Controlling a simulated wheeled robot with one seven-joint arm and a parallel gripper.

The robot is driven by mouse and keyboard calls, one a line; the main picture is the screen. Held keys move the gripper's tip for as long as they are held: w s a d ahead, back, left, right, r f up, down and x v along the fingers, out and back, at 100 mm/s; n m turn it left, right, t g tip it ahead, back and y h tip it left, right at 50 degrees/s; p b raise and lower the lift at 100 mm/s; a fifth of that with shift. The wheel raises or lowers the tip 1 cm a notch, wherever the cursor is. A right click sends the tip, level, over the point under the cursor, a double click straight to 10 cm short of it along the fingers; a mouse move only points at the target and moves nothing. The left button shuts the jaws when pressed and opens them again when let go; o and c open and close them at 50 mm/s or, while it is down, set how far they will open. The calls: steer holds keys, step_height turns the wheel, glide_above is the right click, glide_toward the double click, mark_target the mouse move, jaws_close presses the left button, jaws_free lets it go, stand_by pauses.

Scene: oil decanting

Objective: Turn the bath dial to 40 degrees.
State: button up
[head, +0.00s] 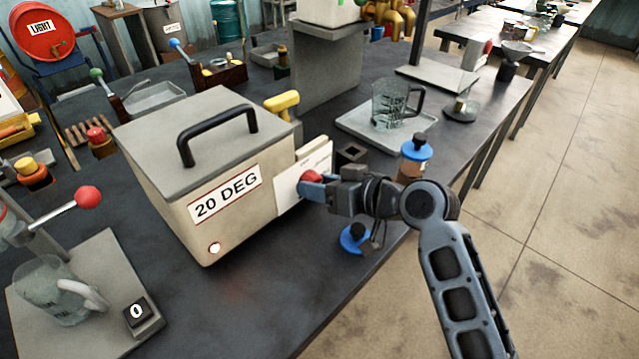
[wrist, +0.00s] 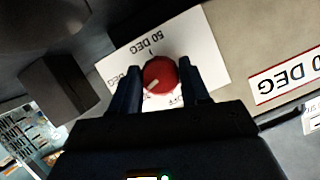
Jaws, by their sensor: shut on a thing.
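The bath is a beige box (head: 200,215) with a grey lid and a black handle; its front sign reads 20 DEG (head: 226,194). Its red dial (head: 311,183) sits on a white plate (head: 288,190) on the right side. In the wrist view the red dial (wrist: 160,76) lies between the two fingers of my gripper (wrist: 162,84), which is shut on it. The dial's pale mark points to the lower left, towards the label at the plate's left edge. A DEG label above and part of OFF below also show. The fingers hide parts of the labels.
A blue-capped bottle (head: 415,158) and a blue-topped item (head: 355,238) stand close to my gripper. A glass jug (head: 392,103) stands on a tray behind. A second jug (head: 60,290) stands at the left. The table front is clear.

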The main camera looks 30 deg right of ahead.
steer(key=m+y, duration=0.2)
steer(key=m, duration=0.1)
steer(key=shift+d+f, duration=0.1)
steer(key=m+y+b, duration=0.1)
steer(key=m+y, duration=0.1)
steer(key=m, duration=0.1)
stand_by(0.3)
steer(key=shift+m, duration=0.3)
steer(key=o, duration=1.1)
steer(key=shift+c, duration=0.2)
steer(key=shift+d, duration=0.1)
steer(key=b+v, duration=0.2)
steer(key=v, duration=0.5)
steer(key=shift+s+d, duration=0.2)
steer(key=shift+s, duration=0.1)
steer(key=shift+d, duration=0.1)
